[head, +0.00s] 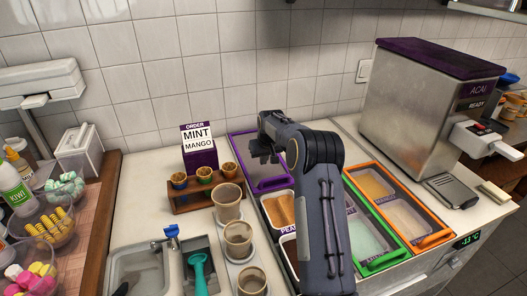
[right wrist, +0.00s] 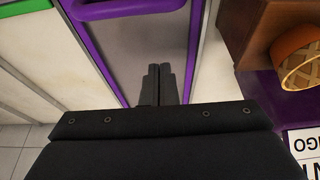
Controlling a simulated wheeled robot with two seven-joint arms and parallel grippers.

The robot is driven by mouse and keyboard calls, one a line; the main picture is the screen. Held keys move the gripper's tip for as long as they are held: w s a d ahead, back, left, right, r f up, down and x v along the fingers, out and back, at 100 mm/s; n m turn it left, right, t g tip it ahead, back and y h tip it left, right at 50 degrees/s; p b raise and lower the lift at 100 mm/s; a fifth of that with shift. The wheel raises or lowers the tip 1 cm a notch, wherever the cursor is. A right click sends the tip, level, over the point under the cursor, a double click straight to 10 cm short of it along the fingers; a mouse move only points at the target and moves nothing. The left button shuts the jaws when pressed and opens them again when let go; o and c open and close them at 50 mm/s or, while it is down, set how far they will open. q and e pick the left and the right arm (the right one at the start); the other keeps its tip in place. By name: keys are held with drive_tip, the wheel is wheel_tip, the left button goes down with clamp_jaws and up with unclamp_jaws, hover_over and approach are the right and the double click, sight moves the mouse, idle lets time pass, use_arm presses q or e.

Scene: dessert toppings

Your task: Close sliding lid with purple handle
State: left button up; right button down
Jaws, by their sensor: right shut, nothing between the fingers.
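The sliding lid (head: 270,171) is a grey panel with a purple frame at the back of the topping station in the head view. It also shows in the right wrist view (right wrist: 150,45), with its purple handle (right wrist: 125,8) at the top edge. In front of the lid, a bin of tan topping (head: 278,210) is uncovered. My right gripper (head: 264,155) is over the lid's back part, its fingers together and empty. In the right wrist view the fingertips (right wrist: 160,70) point toward the panel; whether they touch it is unclear. My left gripper is out of view.
Green-framed (head: 372,235) and orange-framed (head: 405,215) lids lie to the right. A wooden cone holder (head: 190,200) and a purple order sign (head: 200,158) stand left of the lid. A metal acai machine (head: 425,105) stands at the back right.

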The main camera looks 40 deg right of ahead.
sight(267, 185)
drive_tip(key=x, duration=0.3)
drive_tip(key=shift+f+p, duration=0.15)
drive_tip(key=shift+p, duration=0.25)
drive_tip(key=s, duration=0.2)
drive_tip(key=shift+s+a+f+p, duration=0.1)
drive_tip(key=shift+s+a+p, duration=0.25)
drive_tip(key=shift+p, duration=0.05)
drive_tip(key=shift+s+a+f, duration=0.2)
drive_tip(key=shift+s+f, duration=0.05)
drive_tip(key=shift+s, duration=0.25)
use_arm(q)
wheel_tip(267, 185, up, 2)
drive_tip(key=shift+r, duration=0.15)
use_arm(e)
drive_tip(key=shift+s, duration=0.1)
